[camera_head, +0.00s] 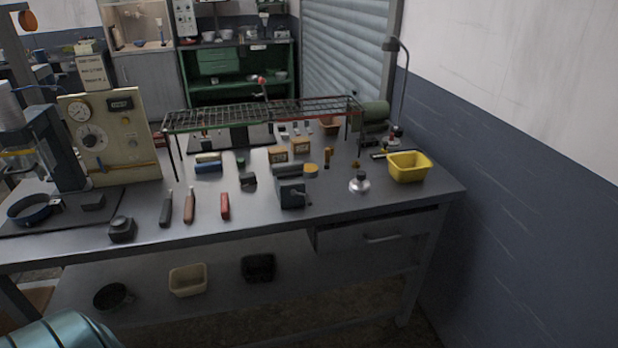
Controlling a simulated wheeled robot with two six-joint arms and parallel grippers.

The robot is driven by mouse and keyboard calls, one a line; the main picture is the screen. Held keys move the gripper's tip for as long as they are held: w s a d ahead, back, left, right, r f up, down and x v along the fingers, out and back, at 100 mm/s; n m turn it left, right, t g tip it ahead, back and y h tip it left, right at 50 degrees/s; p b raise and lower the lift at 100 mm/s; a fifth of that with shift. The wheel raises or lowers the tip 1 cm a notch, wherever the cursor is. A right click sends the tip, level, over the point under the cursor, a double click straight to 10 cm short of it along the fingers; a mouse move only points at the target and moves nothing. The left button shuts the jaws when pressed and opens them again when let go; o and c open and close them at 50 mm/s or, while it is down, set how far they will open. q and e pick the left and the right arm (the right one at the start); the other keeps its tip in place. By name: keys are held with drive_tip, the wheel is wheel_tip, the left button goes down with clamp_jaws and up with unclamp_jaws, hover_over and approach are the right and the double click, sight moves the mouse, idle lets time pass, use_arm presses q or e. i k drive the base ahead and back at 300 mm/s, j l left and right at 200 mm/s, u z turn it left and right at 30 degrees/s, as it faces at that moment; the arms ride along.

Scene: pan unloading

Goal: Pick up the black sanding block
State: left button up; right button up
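Several small dark blocks are on the grey workbench (330,212), and I cannot tell for sure which is the black sanding block. One flat dark block (93,202) lies on a dark mat at the left, beside a round blue-rimmed pan (30,209). A chunkier black block (122,229) sits near the bench's front edge, just right of the mat. A smaller black piece (248,179) lies mid-bench, left of a grey vise (291,192). Neither of my grippers is in view.
Two dark-handled tools (189,207) and a red one (225,205) lie near the front. A wire rack (265,113) spans the back. A yellow bin (409,167) stands at the right. A gauge panel (110,140) stands left. The front right bench top is clear.

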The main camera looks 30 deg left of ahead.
sight(246, 179)
drive_tip(key=u, duration=1.5)
drive_tip(key=i+j+u, duration=0.2)
drive_tip(key=j, duration=0.2)
drive_tip(key=j+u, duration=0.15)
drive_tip(key=j, duration=0.2)
drive_tip(key=i+j+u, duration=0.2)
drive_tip(key=j, duration=0.15)
